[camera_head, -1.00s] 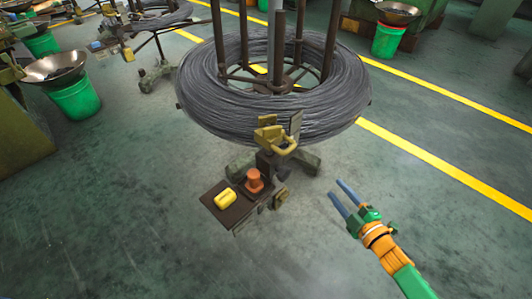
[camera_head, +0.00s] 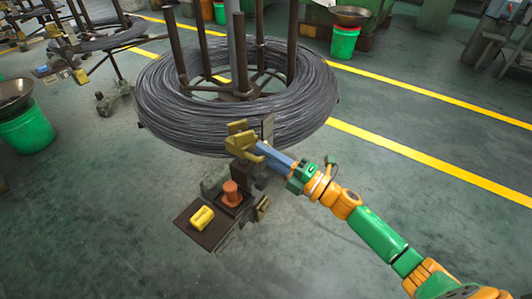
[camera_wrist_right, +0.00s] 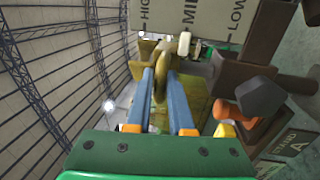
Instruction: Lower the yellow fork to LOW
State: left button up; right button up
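The yellow fork (camera_head: 243,141) is on the stand at the near side of the wire coil. My right gripper (camera_head: 262,149) reaches it from the right, its blue fingertips at the fork's looped part. In the right wrist view, the yellow loop (camera_wrist_right: 158,84) lies between the two blue fingers (camera_wrist_right: 160,75), which stand apart around it. I cannot tell whether either finger touches it. A plate marked HIGH, MID and LOW (camera_wrist_right: 205,14) shows at the top of that view, the LOW mark at its right. My left gripper is not in view.
The big wire coil (camera_head: 160,105) with brown posts stands just behind the fork. A dark plate with a yellow block (camera_head: 202,218) and an orange knob (camera_head: 232,193) sits below it. A green bucket (camera_head: 27,130) is at the left. The floor at the right front is clear.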

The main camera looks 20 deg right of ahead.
aim_at(266, 178)
grip_shut()
dwell(1.0)
notch_tip(266, 178, down, 6)
jog(key=b, duration=0.4)
jog(key=shift+r+b, duration=0.15)
jog(key=shift+b, duration=0.25)
jog(key=o, duration=0.6)
grip_release()
jog(key=shift+c, duration=0.2)
